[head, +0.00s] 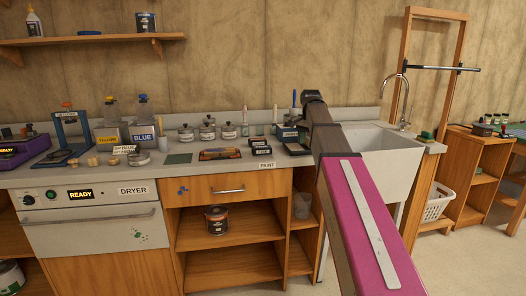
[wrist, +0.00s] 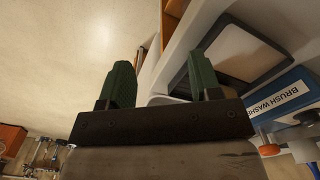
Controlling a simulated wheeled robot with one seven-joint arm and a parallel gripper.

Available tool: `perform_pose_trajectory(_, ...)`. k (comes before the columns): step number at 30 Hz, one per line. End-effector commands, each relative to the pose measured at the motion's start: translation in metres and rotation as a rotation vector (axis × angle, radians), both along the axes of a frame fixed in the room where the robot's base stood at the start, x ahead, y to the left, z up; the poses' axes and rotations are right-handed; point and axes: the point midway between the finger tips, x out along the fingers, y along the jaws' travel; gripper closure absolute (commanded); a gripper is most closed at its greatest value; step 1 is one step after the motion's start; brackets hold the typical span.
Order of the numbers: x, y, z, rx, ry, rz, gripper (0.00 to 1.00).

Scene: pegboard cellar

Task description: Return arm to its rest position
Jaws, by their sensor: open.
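My arm reaches forward from the lower right in the head view, with its far end (head: 312,97) over the counter (head: 230,168) between the brush jars and the sink. The fingers of my gripper are hidden there. In the wrist view my gripper (wrist: 162,88) shows two green fingers set wide apart with nothing between them. It is open and empty. A box labelled BRUSH WASH (wrist: 285,95) and a dark-framed tray (wrist: 240,45) lie to the right of the fingers in that view.
A white sink (head: 385,150) with a tall faucet (head: 403,95) stands just right of my arm. Lidded jars (head: 207,128), a paint tray (head: 220,154) and bottles crowd the counter to the left. Air above the counter is mostly clear.

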Motion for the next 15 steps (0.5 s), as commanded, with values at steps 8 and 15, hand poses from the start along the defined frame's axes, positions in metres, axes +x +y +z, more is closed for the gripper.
perform_pose_trajectory(8,-0.034,0.000,-0.105,0.000,0.003,0.153,0.42)
perform_pose_trajectory(15,-0.075,0.000,-0.196,0.001,0.002,0.306,0.42)
